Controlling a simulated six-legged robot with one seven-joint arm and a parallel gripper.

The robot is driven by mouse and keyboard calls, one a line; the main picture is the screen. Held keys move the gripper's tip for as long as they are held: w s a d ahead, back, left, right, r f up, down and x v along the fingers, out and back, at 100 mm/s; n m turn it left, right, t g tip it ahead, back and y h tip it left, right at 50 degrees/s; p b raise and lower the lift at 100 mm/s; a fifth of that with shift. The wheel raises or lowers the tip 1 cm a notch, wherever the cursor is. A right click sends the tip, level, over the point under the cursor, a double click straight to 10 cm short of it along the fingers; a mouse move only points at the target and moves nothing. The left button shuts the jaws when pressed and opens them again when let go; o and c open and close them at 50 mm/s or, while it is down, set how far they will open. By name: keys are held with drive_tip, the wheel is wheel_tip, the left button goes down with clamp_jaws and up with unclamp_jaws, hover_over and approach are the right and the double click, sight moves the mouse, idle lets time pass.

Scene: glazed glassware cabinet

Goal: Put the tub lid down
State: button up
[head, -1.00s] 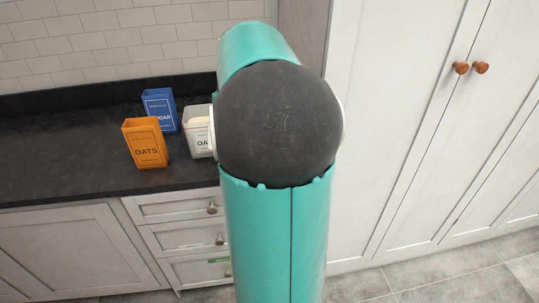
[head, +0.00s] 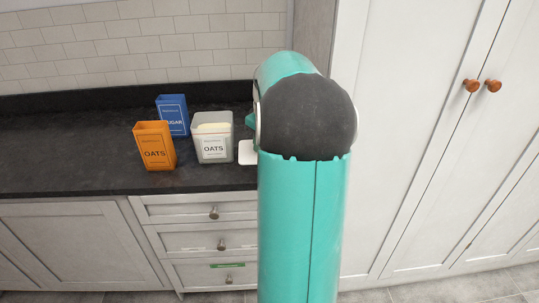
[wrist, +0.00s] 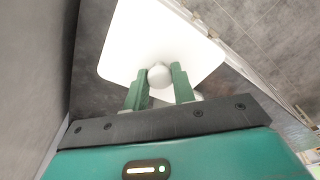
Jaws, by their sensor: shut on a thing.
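The tub lid (wrist: 135,38) is a white square plate with rounded corners and a round pale knob (wrist: 160,76). In the wrist view my gripper (wrist: 163,78) has its two green fingers shut on this knob. In the head view a corner of the lid (head: 247,152) shows beside my arm, just right of the clear OATS tub (head: 213,142). The tub stands open on the counter with pale contents. My arm hides the rest of the lid and my fingers there. I cannot tell whether the lid touches the counter.
An orange OATS box (head: 155,150) and a blue SUGAR box (head: 174,118) stand left of the tub on the dark counter (head: 70,160). Drawers (head: 200,209) are below, and tall pale cabinet doors (head: 420,130) stand at right. The counter's left part is clear.

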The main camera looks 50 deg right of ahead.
drive_tip(key=w+d+f, duration=0.1)
drive_tip(key=d+f, duration=0.1)
drive_tip(key=w+d+f, duration=0.1)
drive_tip(key=d+f, duration=0.1)
drive_tip(key=w+d+f, duration=0.1)
drive_tip(key=d+f, duration=0.1)
drive_tip(key=shift+w+d+f, duration=0.15)
drive_tip(key=shift+d, duration=0.05)
drive_tip(key=shift+d+f, duration=0.4)
drive_tip(key=shift+f, duration=0.05)
drive_tip(key=shift+w+d+f, duration=0.1)
drive_tip(key=shift+w+f, duration=0.05)
drive_tip(key=shift+f, duration=1.55)
drive_tip(key=o, duration=1)
drive_tip(key=shift+f, duration=0.15)
drive_tip(key=shift+c, duration=0.2)
